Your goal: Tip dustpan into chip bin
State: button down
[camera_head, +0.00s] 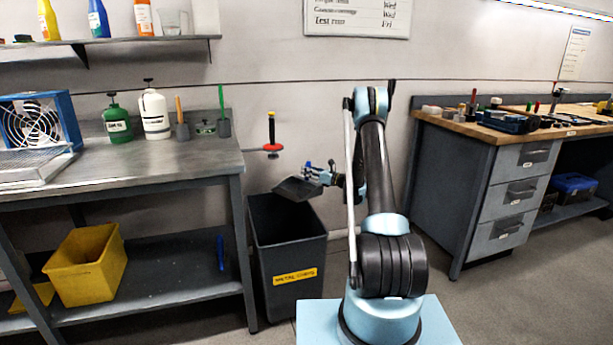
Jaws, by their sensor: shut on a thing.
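The chip bin (292,252) is a tall dark grey open bin with a yellow label, standing on the floor between the left bench and my arm. The dustpan (296,189) is a dark flat pan above the bin's opening, near its back right part. It looks tilted. My gripper (312,175) is shut on the dustpan at its right end. Any chips in the pan are too small to tell, and the bin's inside is mostly hidden.
A grey bench (130,178) with bottles stands close left of the bin; a yellow crate (87,266) sits on its lower shelf. A wall holder (271,148) is behind the bin. A workbench with drawers (513,194) stands at the right. Floor between is clear.

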jog(key=shift+s+a+f, duration=0.1)
jog(key=shift+f, duration=0.05)
jog(key=shift+s+a+n+g, duration=0.2)
jog(key=shift+n+g, duration=0.1)
jog(key=s+a+r+n+h, duration=0.3)
jog(key=s+a+n, duration=1)
jog(key=s+a, duration=0.1)
jog(key=shift+s+r, duration=0.3)
dwell(3.7)
dwell(0.3)
